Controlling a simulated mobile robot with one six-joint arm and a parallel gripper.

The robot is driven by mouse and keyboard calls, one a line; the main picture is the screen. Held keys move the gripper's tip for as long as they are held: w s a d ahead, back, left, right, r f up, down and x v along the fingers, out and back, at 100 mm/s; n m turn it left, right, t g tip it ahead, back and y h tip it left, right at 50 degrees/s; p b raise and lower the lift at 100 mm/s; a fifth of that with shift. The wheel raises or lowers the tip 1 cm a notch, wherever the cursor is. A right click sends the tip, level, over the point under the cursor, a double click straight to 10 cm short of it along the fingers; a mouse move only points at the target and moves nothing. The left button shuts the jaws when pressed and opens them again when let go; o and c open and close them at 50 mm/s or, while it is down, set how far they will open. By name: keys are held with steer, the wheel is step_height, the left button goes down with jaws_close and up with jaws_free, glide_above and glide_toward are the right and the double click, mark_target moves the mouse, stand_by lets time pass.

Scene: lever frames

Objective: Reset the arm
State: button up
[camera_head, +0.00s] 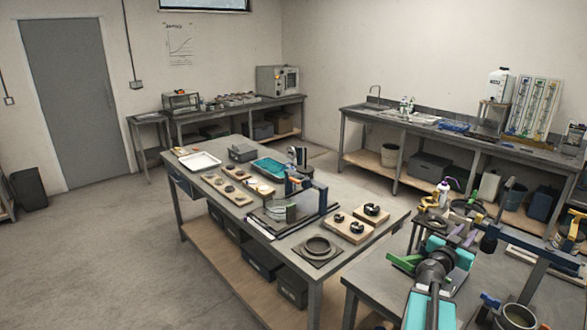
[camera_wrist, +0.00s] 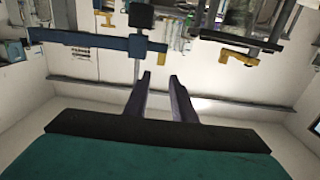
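My arm (camera_head: 436,272), teal and dark grey, rises at the lower right of the head view, over the near right table. My gripper (camera_wrist: 160,77) shows in the wrist view as two dark fingers standing apart, with pale wall visible between them. I see nothing held between the fingers. In the head view the fingertips are hard to make out among the green and purple parts near the arm's end.
A blue lever frame (camera_head: 535,255) stands right of my arm; a blue bar (camera_wrist: 95,39) crosses the top of the wrist view. A cup (camera_head: 518,318) is at the lower right. The middle table (camera_head: 285,245) holds trays and wooden blocks. Open floor (camera_head: 110,260) lies left.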

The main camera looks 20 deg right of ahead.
steer(key=w+a+f+n+t+y, duration=0.4)
steer(key=w+a, duration=0.6)
steer(key=w+a+f+n+t+y, duration=0.3)
steer(key=w+a+f+t+y, duration=0.15)
steer(key=w+a, duration=0.6)
steer(key=w+a+f+n+g+y, duration=0.25)
steer(key=a+f+y, duration=0.35)
steer(key=a, duration=0.7)
steer(key=w+a+f+n+g+y, duration=0.25)
steer(key=a+f, duration=0.55)
steer(key=a, duration=0.6)
steer(key=s+a+f+n+g, duration=0.1)
steer(key=s+a+f+g, duration=0.45)
steer(key=s+a, duration=0.3)
steer(key=s+a+f+n+g, duration=0.1)
steer(key=s+a+f+g, duration=0.3)
steer(key=s+a+f, duration=0.45)
steer(key=s+d+f+g+b, duration=0.1)
steer(key=s+f+g+b, duration=0.4)
steer(key=s+f, duration=2.1)
steer(key=b, duration=0.4)
steer(key=shift+s+d+f+b, duration=0.2)
steer(key=shift+s+f+b, duration=0.05)
steer(key=shift+s+b, duration=0.15)
